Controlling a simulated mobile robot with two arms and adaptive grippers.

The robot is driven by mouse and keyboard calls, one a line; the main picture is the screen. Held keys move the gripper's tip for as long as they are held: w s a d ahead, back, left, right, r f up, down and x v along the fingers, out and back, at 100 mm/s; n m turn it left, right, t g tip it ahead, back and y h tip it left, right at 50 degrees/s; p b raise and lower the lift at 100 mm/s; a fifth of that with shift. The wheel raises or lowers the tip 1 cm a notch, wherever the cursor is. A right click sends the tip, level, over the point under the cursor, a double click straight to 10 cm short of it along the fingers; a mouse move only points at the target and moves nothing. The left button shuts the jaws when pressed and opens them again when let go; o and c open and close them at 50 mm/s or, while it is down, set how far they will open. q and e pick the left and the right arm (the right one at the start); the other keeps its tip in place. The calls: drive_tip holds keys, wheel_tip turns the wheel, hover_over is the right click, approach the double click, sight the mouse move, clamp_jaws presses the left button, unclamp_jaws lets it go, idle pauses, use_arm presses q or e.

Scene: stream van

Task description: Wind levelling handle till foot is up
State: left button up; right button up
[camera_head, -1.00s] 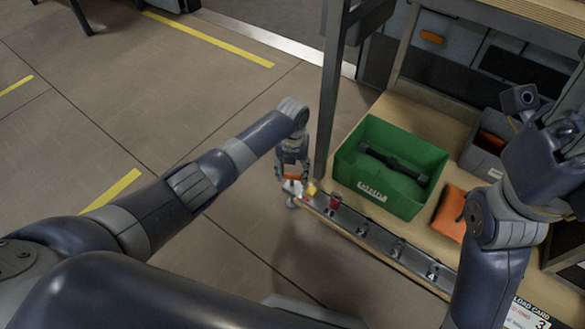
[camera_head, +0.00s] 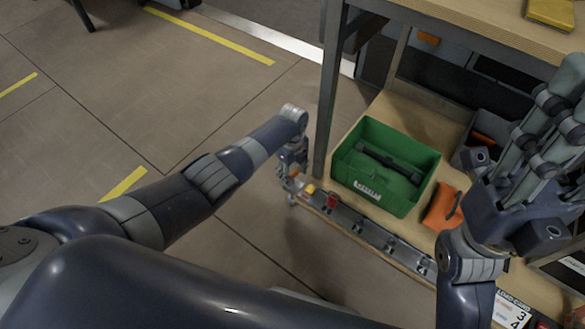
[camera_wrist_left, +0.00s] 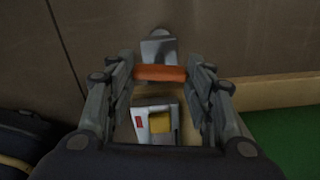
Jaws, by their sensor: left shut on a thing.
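The levelling handle's orange grip (camera_wrist_left: 160,73) lies crosswise between the fingers of my left gripper (camera_wrist_left: 162,70) in the left wrist view. This gripper is shut on it. In the head view my left gripper (camera_head: 291,174) points down at the left end of the low shelf, and its fingers mostly hide the handle. A small grey piece (camera_head: 292,198), perhaps the foot, shows just below it; its height off the floor is unclear.
A metal rail with a yellow block (camera_head: 310,189) and a red knob (camera_head: 332,200) runs along the shelf's front edge. A green crate (camera_head: 378,201) and an orange pouch (camera_head: 440,207) stand behind it. A dark post (camera_head: 327,95) rises close beside my left gripper. The floor at left is clear.

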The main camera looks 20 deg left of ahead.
use_arm(q)
drive_tip(key=n+p, duration=0.1)
drive_tip(key=n, duration=0.3)
drive_tip(key=shift+n, duration=0.4)
drive_tip(key=n, duration=0.5)
drive_tip(key=shift+p, duration=0.35)
drive_tip(key=n, duration=0.5)
drive_tip(key=shift+n, duration=0.4)
drive_tip(key=n, duration=0.5)
drive_tip(key=shift+p, duration=0.35)
drive_tip(key=n, duration=0.5)
drive_tip(key=shift+n, duration=0.4)
drive_tip(key=n, duration=0.4)
drive_tip(key=shift+n, duration=0.3)
drive_tip(key=n, duration=1)
drive_tip(key=shift+f, duration=0.1)
drive_tip(key=shift+n, duration=0.4)
